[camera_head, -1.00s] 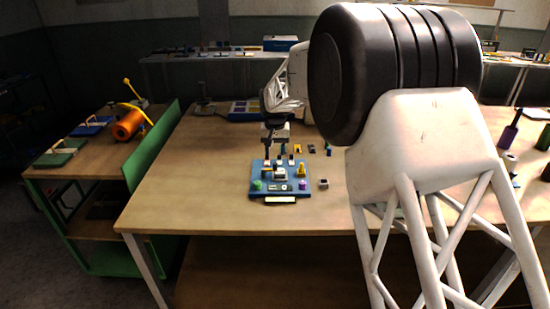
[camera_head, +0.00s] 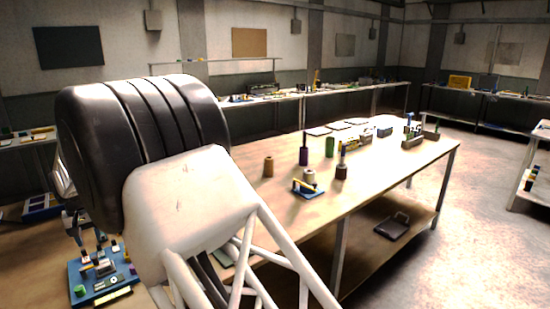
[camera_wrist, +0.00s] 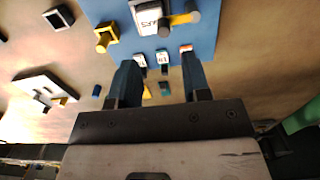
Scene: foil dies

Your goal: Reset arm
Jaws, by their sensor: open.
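My gripper (camera_wrist: 160,72) is open in the wrist view, its two dark fingers apart with nothing held between them. Its fingertips reach the near edge of a blue board (camera_wrist: 207,42); contact cannot be told. On the board are a white marked block (camera_wrist: 150,16) with an orange bar and several small labelled pieces. A yellow peg (camera_wrist: 104,40) stands at its left edge. In the head view, the blue board (camera_head: 75,272) is at lower left, with a green cylinder (camera_head: 79,290) on it. My arm hides part of that area.
A long wooden table (camera_head: 370,180) holds bottles, a brown cylinder (camera_head: 268,167), a small blue fixture (camera_head: 308,190) and several grey bins towards its far end. In the wrist view, a white block (camera_wrist: 45,88) lies left of the gripper. Open floor (camera_head: 430,230) is at right.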

